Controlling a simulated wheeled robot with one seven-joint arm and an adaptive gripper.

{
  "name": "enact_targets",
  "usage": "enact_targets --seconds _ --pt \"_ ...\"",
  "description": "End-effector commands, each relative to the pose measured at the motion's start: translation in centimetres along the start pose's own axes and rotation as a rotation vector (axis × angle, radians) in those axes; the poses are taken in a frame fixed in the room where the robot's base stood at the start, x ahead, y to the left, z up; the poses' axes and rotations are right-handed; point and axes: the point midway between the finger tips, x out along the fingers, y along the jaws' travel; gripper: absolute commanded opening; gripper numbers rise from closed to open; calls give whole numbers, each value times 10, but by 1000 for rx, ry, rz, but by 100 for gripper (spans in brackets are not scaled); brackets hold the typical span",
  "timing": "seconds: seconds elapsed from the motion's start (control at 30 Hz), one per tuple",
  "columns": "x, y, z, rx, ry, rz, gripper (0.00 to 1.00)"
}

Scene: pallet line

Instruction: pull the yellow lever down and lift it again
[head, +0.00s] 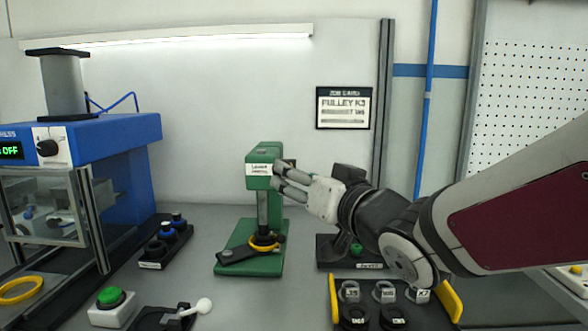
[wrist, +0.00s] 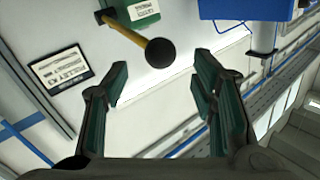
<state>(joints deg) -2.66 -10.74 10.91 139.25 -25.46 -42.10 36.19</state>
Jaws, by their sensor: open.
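The yellow lever (wrist: 127,33) runs from a dark hub on the green press to a round black knob (wrist: 160,52) in the wrist view. In the head view the green press (head: 263,156) stands mid-table, and my gripper hides most or all of the lever. My gripper (head: 279,178) is at the right side of the press head. In the wrist view my gripper (wrist: 160,78) is open, with its fingers apart. The knob appears in line with the gap, toward the fingertips; no contact is visible. A yellow ring (head: 264,246) sits on the press base.
A blue press machine (head: 130,145) stands at the left. A black tray with yellow handles (head: 452,300) and a black box with a green button (head: 356,248) are below my arm. A green-button box (head: 110,305) is at the front left. A sign (head: 343,108) hangs behind.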

Motion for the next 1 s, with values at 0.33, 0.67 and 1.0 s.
enact_targets --seconds 0.33,0.67,1.0 --pt "58 0 0 0 1 -1 52" --pt "71 0 -1 -1 1 0 52" --pt "71 -1 -1 -1 2 -2 9"
